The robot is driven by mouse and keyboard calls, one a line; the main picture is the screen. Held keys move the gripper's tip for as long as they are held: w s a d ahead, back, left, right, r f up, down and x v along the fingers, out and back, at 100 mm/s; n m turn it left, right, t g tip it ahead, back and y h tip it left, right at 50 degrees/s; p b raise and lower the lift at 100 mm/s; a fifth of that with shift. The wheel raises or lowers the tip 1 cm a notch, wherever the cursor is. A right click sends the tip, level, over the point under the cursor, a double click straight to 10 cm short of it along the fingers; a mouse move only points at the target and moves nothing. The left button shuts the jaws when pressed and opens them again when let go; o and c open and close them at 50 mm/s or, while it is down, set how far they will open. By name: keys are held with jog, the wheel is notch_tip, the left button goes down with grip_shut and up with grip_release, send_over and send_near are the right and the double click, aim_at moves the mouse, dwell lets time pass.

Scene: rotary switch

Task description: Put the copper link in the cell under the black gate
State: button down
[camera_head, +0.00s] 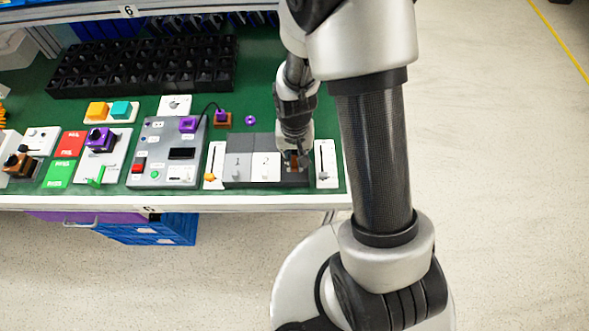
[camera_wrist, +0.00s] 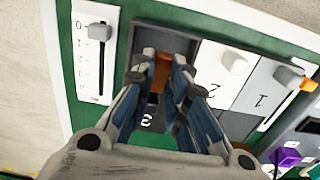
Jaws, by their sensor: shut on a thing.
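My gripper (camera_head: 293,157) is shut on the copper link (camera_head: 295,163) at the right end of the numbered cell box. In the wrist view, the fingers of my gripper (camera_wrist: 161,68) stand on either side of the copper link (camera_wrist: 161,74), over the open third cell (camera_wrist: 185,48). The black gate (camera_wrist: 147,121), marked 3, is drawn back from that opening and is partly hidden by the fingers. I cannot tell whether the link touches the cell floor.
The white gate 2 (camera_head: 265,167) and grey gate 1 (camera_head: 238,168) lie beside the cell. White slider panels (camera_head: 326,160) and (camera_head: 215,160) flank the box. A grey control box (camera_head: 165,150) stands left. A black bin rack (camera_head: 140,65) is behind.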

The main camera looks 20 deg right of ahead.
aim_at(295, 168)
jog(key=shift+f+b, duration=0.75)
jog(key=shift+f, duration=1.7)
jog(key=shift+f, duration=0.1)
jog(key=shift+f, duration=0.15)
jog(key=c, duration=1.8)
grip_release()
jog(key=shift+c, duration=0.2)
